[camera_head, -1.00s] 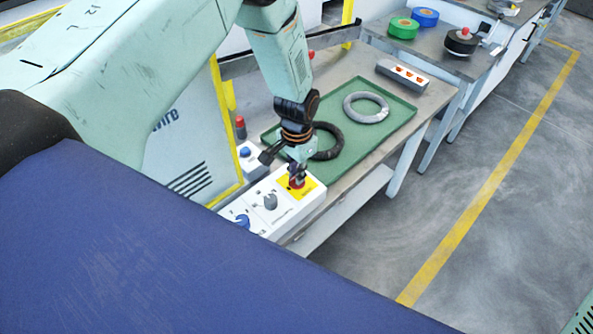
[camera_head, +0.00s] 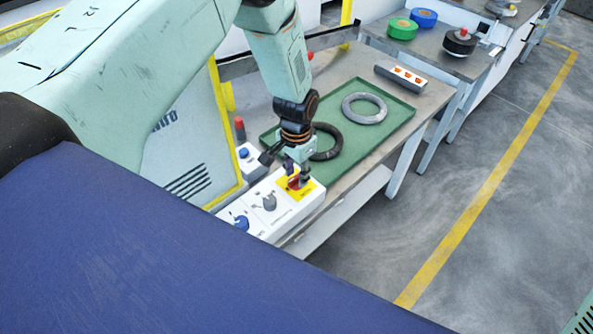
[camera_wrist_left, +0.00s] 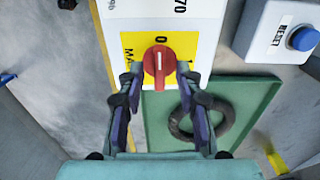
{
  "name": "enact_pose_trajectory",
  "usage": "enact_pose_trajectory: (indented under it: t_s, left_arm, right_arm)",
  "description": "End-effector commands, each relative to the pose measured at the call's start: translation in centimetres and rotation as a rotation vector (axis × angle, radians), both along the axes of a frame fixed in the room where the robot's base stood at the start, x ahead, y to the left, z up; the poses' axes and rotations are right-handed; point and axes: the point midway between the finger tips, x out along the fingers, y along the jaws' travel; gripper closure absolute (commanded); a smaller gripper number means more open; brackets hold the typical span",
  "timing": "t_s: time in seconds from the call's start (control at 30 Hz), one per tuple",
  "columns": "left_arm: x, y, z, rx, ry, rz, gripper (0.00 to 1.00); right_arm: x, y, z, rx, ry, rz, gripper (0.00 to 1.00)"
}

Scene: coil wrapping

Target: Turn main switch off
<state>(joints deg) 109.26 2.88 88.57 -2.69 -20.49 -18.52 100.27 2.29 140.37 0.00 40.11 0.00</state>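The main switch is a red rotary knob (camera_wrist_left: 159,62) on a yellow plate (camera_wrist_left: 133,46) of a white control box (camera_head: 283,212). It also shows in the head view (camera_head: 293,183), partly covered by my gripper. In the left wrist view the knob's white mark lines up with the printed 0. My left gripper (camera_wrist_left: 160,76) is open, with one finger on each side of the knob. Small gaps seem to show between fingertips and knob; contact is hard to judge. In the head view the left gripper (camera_head: 297,177) points down at the box. My right gripper is not in view.
The box also carries a grey knob (camera_head: 269,202) and a blue button (camera_head: 242,222). A blue reset button (camera_wrist_left: 303,38) sits on a separate box. A green tray (camera_head: 391,124) holds a grey ring (camera_head: 365,108) and a black ring (camera_head: 328,142).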

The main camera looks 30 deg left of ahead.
Motion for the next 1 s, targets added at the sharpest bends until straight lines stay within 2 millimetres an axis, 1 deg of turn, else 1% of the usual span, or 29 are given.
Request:
enact_pose_trajectory:
  t_s: [0.17,0.27,0.5,0.7,0.8,1.0]
  left_arm:
    - [-0.1,0.0,0.2,-0.001,0.001,0.0,0.65]
    - [0.0,0.0,1.0,0.0,0.0,0.0,0.65]
    - [0.0,0.0,4.6,-0.001,-0.002,0.0,0.65]
    - [0.0,0.0,7.0,0.0,-0.001,0.001,0.65]
    - [0.0,0.0,7.7,0.0,0.0,0.001,0.65]
    - [-0.1,0.0,8.0,-0.001,0.001,0.0,0.65]
  right_arm:
    - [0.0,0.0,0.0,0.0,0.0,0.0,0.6]
    - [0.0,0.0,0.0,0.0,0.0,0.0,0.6]
    - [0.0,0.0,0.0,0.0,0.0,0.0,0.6]
    - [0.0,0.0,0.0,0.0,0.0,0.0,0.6]
    - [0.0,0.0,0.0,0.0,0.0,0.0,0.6]
    - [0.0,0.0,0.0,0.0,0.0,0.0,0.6]
